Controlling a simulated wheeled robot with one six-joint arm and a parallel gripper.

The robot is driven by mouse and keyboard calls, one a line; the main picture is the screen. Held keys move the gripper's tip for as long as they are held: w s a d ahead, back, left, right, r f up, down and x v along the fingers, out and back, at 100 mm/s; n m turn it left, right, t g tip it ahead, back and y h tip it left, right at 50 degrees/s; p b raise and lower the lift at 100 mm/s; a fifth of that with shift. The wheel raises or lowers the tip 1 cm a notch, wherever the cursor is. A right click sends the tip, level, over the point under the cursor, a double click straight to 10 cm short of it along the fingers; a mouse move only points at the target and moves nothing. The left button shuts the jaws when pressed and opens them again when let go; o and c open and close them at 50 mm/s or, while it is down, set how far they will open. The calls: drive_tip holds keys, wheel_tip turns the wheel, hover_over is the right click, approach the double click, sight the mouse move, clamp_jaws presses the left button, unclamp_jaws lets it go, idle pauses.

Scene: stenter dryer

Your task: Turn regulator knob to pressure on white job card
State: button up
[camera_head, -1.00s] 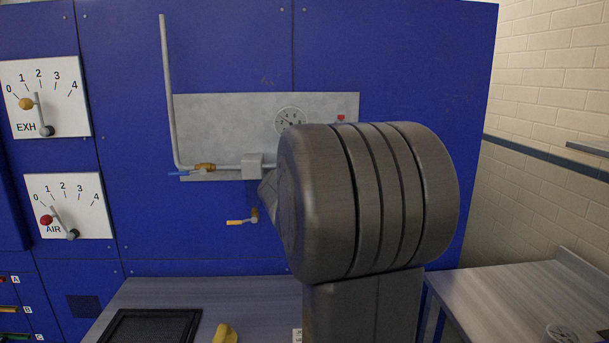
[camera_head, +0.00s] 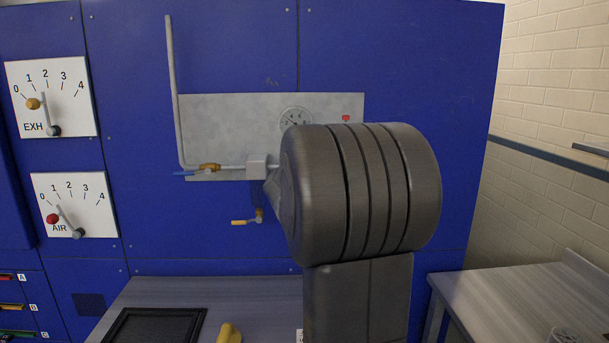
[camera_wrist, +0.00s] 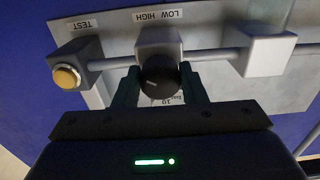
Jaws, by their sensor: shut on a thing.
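The black regulator knob (camera_wrist: 160,76) sits under a grey block in the wrist view, with "LOW HIGH" lettering on the plate beyond it. My gripper (camera_wrist: 160,88) has one finger on each side of the knob and is shut on it. In the head view my arm hides the knob and gripper. The round pressure gauge (camera_head: 296,119) is on the grey plate (camera_head: 230,110), partly behind my arm; its needle cannot be read. A white card edge (camera_head: 299,336) shows on the bench beside my arm, its text unreadable.
A yellow button marked TEST (camera_wrist: 67,77) and a second grey block (camera_wrist: 268,52) flank the knob. A blue-handled valve (camera_head: 207,168) and a yellow-handled drain valve (camera_head: 246,221) are left of my arm. A black tray (camera_head: 155,325) and yellow object (camera_head: 229,333) lie on the bench.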

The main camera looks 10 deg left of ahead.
drive_tip(key=shift+m, duration=0.3)
drive_tip(key=m+b, duration=0.1)
drive_tip(key=m, duration=0.2)
drive_tip(key=shift+m, duration=0.3)
drive_tip(key=m, duration=0.3)
drive_tip(key=shift+m+b, duration=0.3)
drive_tip(key=m, duration=0.4)
drive_tip(key=shift+a+m+b, duration=0.1)
drive_tip(key=shift+m+b, duration=0.2)
drive_tip(key=shift+b, duration=0.1)
drive_tip(key=shift+m, duration=1.7)
drive_tip(key=o, duration=1)
drive_tip(key=shift+s+r, duration=0.1)
drive_tip(key=shift+s, duration=0.05)
